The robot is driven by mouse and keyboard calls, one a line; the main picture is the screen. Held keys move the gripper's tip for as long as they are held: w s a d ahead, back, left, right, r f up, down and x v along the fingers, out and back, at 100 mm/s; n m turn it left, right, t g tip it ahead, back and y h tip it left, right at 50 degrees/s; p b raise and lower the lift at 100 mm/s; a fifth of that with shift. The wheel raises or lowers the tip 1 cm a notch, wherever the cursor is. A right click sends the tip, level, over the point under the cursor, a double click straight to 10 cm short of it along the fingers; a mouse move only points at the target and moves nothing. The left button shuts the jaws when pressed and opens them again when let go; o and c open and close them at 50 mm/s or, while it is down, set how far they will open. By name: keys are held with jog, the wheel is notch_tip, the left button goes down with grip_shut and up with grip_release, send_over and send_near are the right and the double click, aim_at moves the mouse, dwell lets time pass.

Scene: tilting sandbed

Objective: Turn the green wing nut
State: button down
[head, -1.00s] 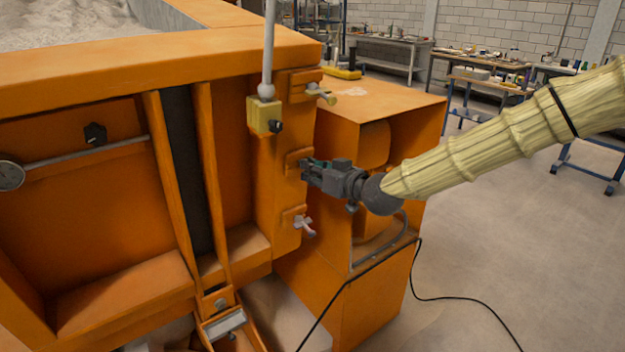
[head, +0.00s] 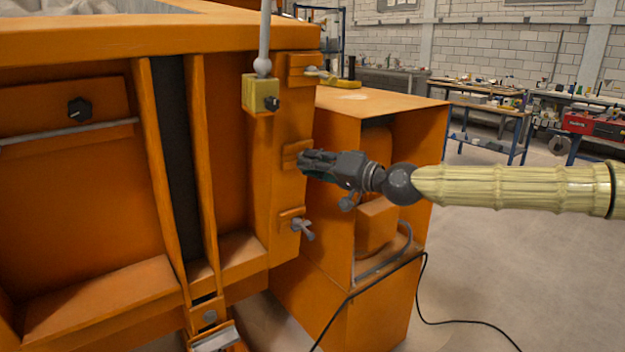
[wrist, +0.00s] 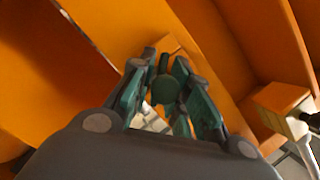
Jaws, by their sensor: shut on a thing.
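The green wing nut (wrist: 166,89) shows in the wrist view as a dark green rounded piece between my fingers. In the head view my fingers hide it, at the middle orange bracket (head: 291,150) on the corner post of the orange sandbed. My gripper (head: 304,161) reaches this bracket from the right and is shut on the nut. In the wrist view the fingers of my gripper (wrist: 164,75) stand on both sides of it. How far the nut has turned cannot be told.
A grey wing nut (head: 303,228) sits on the bracket below, close under my gripper. Another wing nut (head: 322,75) sits on the top bracket. A yellow block with a black knob (head: 258,95) is up and left. An orange cabinet (head: 385,100) stands behind my gripper.

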jog(key=m+b, duration=0.1)
jog(key=b, duration=0.2)
jog(key=f+m+y+b, duration=0.1)
jog(key=m+b, duration=0.1)
jog(key=b, duration=0.2)
jog(key=shift+y, duration=0.3)
jog(key=b, duration=0.2)
jog(key=m+b, duration=0.1)
jog(key=shift+r+m+y+b, duration=0.25)
jog(key=shift+m+y+b, duration=0.05)
jog(key=shift+b, duration=0.1)
jog(key=shift+r+b, duration=0.15)
jog(key=shift+b, duration=0.2)
jog(key=c, duration=1.5)
grip_release()
jog(key=shift+a, duration=0.1)
jog(key=shift+d, duration=0.2)
jog(key=shift+s+d, duration=0.1)
jog(key=shift+d, duration=0.15)
jog(key=v, duration=1.1)
